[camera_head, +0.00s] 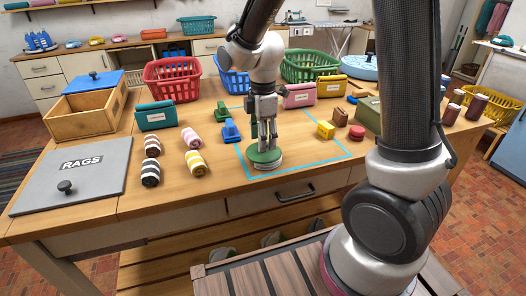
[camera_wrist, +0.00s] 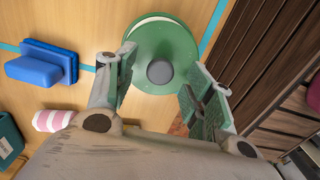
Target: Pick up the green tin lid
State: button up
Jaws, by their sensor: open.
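The green tin lid (camera_head: 262,157) is a round green disc near the front edge of the bench, inside a blue-taped outline. A pale band shows under its front edge; I cannot tell what it belongs to. In the wrist view the lid (camera_wrist: 140,50) has a grey knob (camera_wrist: 160,72) in its middle. My gripper (camera_head: 266,143) points down over the lid. In the wrist view my gripper (camera_wrist: 159,68) is open, with one finger on each side of the knob. I cannot tell whether the fingertips touch the lid.
Rolled rags (camera_head: 195,162) lie further left, beside a grey RAGS lid (camera_head: 75,172). A yellow block (camera_head: 326,130) and a red tin (camera_head: 357,132) stand right. Baskets (camera_head: 172,78) stand behind.

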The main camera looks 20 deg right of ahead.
notch_tip(320, 180, down, 2)
jog(key=shift+f, duration=0.15)
